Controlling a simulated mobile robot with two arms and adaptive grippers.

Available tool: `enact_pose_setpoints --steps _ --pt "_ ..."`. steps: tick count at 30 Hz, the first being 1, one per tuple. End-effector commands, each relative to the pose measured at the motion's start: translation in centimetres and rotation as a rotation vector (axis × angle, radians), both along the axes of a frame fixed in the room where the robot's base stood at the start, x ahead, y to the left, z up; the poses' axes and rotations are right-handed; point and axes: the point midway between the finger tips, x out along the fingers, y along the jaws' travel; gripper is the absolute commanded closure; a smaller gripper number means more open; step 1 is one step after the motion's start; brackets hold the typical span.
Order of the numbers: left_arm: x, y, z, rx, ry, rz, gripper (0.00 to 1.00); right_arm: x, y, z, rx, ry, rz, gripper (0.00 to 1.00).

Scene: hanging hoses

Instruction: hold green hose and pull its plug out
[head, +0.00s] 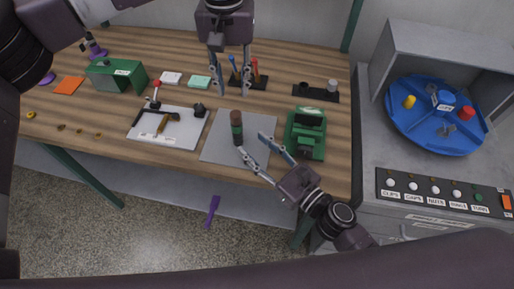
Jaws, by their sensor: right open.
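A short upright cylinder stands on the grey mat, dark with a green band and a brown top. The green part (237,129) looks like the green hose, and the brown top (236,115) may be its plug. My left gripper (232,90) points down from above, its fingers apart and empty, behind and above the brown top. My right gripper (252,143) reaches in from the lower right. Its fingers are open, with one tip near the cylinder's lower end; I cannot tell whether it touches.
The grey mat (215,150) lies at the table's front edge. A green machine (306,135) stands right of it. A white board with tools (182,123) lies left. A screwdriver rack (248,83) is behind my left gripper. A blue round tray (425,120) sits at the right.

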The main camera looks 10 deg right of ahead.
Motion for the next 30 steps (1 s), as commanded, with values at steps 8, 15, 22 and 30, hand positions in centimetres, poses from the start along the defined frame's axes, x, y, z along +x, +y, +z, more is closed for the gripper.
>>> enact_pose_setpoints --steps 8,15,22,30 --pt "0.0 0.0 0.0 0.0 0.0 0.0 0.71 2.9 2.0 0.1 0.0 -0.004 0.0 0.59" --pt "0.0 0.0 0.0 0.0 0.0 0.0 0.71 5.3 3.8 0.0 0.001 -0.001 0.0 0.59" --pt "0.0 0.0 0.0 0.0 0.0 0.0 0.71 6.1 4.4 0.0 -0.002 0.0 -0.001 0.59" --pt "0.0 0.0 0.0 0.0 0.0 0.0 0.71 6.1 4.4 0.0 -0.001 0.0 0.0 0.65"
